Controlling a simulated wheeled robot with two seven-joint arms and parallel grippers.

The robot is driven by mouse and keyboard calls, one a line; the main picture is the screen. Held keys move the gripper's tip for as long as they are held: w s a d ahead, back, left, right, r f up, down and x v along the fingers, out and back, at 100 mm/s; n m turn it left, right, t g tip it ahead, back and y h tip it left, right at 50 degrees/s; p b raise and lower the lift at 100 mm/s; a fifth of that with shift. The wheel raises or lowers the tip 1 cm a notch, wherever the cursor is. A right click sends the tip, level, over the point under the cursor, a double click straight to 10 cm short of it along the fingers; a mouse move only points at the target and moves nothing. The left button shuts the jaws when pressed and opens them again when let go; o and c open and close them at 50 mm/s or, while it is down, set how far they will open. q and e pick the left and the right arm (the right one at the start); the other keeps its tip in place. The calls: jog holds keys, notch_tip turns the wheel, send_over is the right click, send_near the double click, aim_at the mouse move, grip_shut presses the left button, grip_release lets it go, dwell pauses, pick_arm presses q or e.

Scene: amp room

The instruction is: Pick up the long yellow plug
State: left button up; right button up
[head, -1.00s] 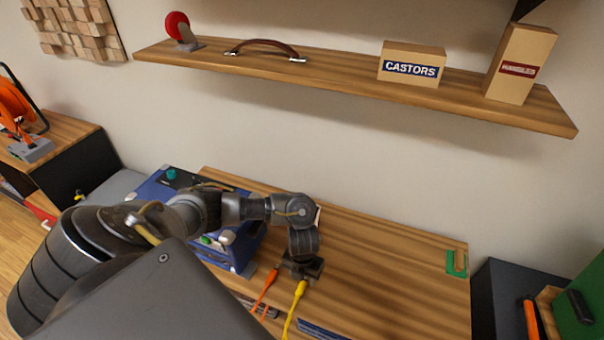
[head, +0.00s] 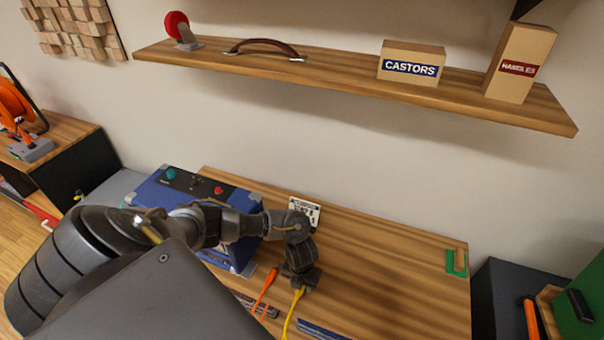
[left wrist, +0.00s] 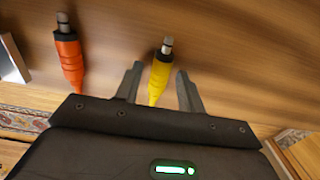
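The yellow plug (left wrist: 161,72) lies on the wooden table, its metal tip pointing away in the left wrist view. My left gripper (left wrist: 158,78) is open, with one finger on each side of the yellow plug and a visible gap to each. In the head view my left gripper (head: 300,280) hangs over the table and hides most of the plug; the yellow cable (head: 291,312) runs from under it towards the front edge. An orange plug (left wrist: 68,52) lies to the left of the yellow one. My right gripper is not in view.
A blue amp box (head: 180,190) stands on the table (head: 400,270) left of my gripper. A small white card (head: 305,210) stands behind it. The table between is clear.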

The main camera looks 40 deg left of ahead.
pick_arm(q)
grip_shut()
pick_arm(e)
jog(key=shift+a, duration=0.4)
pick_arm(q)
jog(key=shift+r, duration=0.1)
